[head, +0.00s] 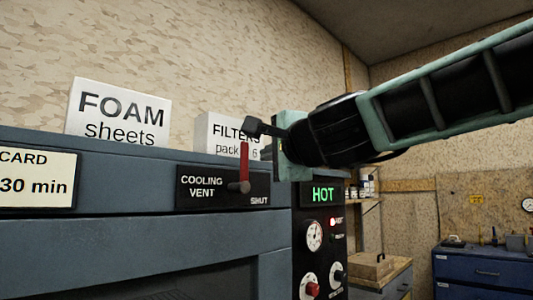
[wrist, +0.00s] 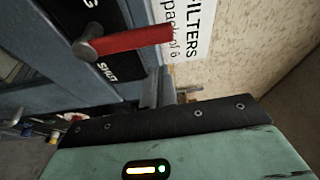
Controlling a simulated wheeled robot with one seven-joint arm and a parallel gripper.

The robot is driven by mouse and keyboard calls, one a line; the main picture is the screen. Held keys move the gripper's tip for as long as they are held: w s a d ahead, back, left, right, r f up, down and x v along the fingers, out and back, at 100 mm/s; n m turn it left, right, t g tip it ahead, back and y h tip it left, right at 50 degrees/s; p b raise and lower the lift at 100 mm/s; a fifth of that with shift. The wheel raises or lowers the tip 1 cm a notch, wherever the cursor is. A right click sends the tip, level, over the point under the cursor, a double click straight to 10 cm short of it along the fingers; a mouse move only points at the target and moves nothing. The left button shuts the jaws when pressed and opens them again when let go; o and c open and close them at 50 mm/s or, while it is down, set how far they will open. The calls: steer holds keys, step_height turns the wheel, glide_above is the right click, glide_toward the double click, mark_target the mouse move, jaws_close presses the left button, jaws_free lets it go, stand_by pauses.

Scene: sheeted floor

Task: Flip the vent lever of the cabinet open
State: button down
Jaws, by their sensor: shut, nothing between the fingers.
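The vent lever (head: 244,163) is a red handle on a grey pivot, set on the black plate (head: 205,187) marked COOLING VENT and SHUT. The handle points upward from its pivot, with SHUT to the lower right. My gripper (head: 256,127) is shut and empty; its dark fingers are at the upper end of the handle in the head view. The lever also shows in the wrist view (wrist: 135,41), where a gap separates it from my gripper (wrist: 165,92). The blue-grey cabinet (head: 130,235) fills the lower left.
A FOAM sheets box (head: 118,112) and a FILTERS box (head: 215,133) stand on the cabinet top, the latter close behind my gripper. A control panel (head: 319,240) with a green HOT display, dials and a red light is right of the lever. A blue drawer unit (head: 485,272) stands farther right.

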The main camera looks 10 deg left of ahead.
steer(key=b+v, duration=0.1)
steer(key=v, duration=0.8)
steer(key=shift+d, duration=0.6)
steer(key=shift+r, duration=0.1)
steer(key=s+f+n+g+h+p, duration=0.1)
steer(key=s+f+n+g, duration=0.15)
steer(key=f, duration=0.45)
steer(key=s+f+n+g+p, duration=0.2)
steer(key=f+n+g, duration=0.15)
steer(key=f, duration=0.45)
steer(key=s+f+n+g+h+p, duration=0.1)
steer(key=s+f+n+g, duration=0.2)
steer(key=f, duration=0.4)
steer(key=s+d+f+n+g+h+p, duration=0.2)
steer(key=s+d+f+n+g+h, duration=0.4)
steer(key=s+d+f, duration=0.8)
step_height(320, 180, down, 3)
steer(key=d+n+h, duration=0.1)
steer(key=n, duration=0.2)
steer(key=shift+p, duration=0.4)
